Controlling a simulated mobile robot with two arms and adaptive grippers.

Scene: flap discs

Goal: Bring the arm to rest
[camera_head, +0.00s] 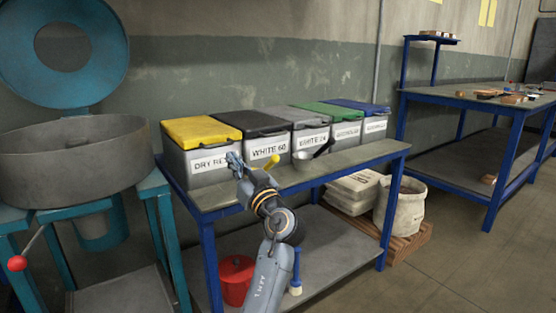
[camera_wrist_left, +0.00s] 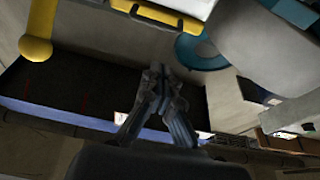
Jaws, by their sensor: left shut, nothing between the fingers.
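My left gripper (camera_head: 236,160) is in front of the row of bins on the blue-framed bench (camera_head: 340,161) in the head view. Its arm comes up from the bottom of the picture. In the left wrist view the gripper's fingers (camera_wrist_left: 157,88) are together at the tips, with nothing between them. My right gripper does not show in either view.
Several lidded bins, one with a yellow lid (camera_head: 201,131), line the bench's back. A metal scoop or pan (camera_head: 315,158) lies before them. A large round grey drum (camera_head: 75,160) stands left. A red bucket (camera_head: 236,280) is on the lower shelf. Floor at the lower right is clear.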

